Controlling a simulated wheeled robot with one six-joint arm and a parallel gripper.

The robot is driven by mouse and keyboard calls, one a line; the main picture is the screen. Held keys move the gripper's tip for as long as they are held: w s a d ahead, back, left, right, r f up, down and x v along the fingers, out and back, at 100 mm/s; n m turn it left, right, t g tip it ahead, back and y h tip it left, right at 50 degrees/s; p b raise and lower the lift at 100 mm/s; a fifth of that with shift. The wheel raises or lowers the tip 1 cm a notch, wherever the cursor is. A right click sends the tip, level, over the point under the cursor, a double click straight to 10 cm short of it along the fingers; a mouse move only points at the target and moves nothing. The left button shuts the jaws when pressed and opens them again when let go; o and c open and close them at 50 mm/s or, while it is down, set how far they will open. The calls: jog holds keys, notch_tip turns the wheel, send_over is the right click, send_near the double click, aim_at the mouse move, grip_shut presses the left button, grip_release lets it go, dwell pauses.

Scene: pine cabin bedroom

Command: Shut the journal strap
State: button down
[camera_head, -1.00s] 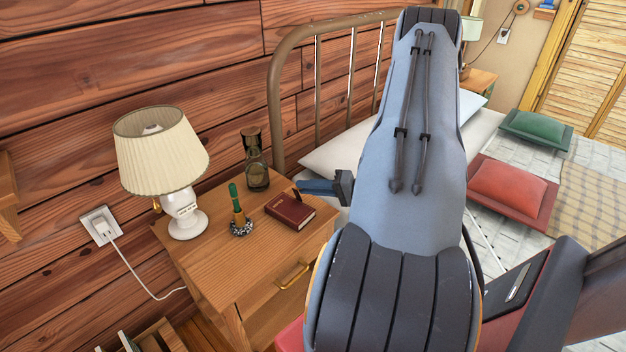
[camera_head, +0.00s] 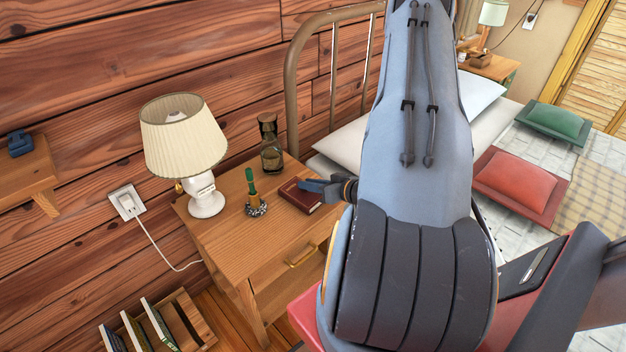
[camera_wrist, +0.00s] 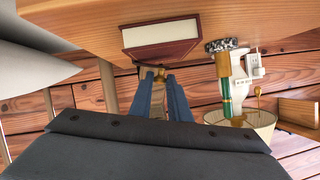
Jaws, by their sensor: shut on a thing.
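The dark red journal (camera_head: 297,196) lies closed on the wooden nightstand. In the wrist view, which is turned over, its cream page edge shows between the red covers (camera_wrist: 160,36). In the wrist view my gripper (camera_wrist: 157,80) is shut on a small brownish piece, apparently the journal strap (camera_wrist: 152,76), right beside the journal's edge. Most of the strap is hidden by the fingers.
A green-topped holder (camera_head: 255,195) stands just left of the journal, with a dark glass lantern (camera_head: 270,150) behind. A cream-shaded lamp (camera_head: 183,137) stands at the nightstand's (camera_head: 225,238) left. The bed's metal headboard (camera_head: 292,90) rises behind. The nightstand's front left top is clear.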

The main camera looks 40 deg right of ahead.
jog(key=shift+s+a+f+n+h, duration=0.1)
jog(key=shift+a+f+n+h, duration=0.25)
jog(key=shift+n, duration=0.2)
jog(key=shift+a+f+n+h, duration=0.2)
jog(key=shift+f+n+h, duration=0.05)
jog(key=shift+n+h, duration=0.25)
jog(key=shift+t, duration=0.3)
jog(key=c, duration=1.7)
grip_release()
jog(key=shift+c, duration=0.2)
jog(key=shift+s, duration=0.1)
jog(key=shift+b+v, duration=0.7)
jog(key=shift+v, duration=3.1)
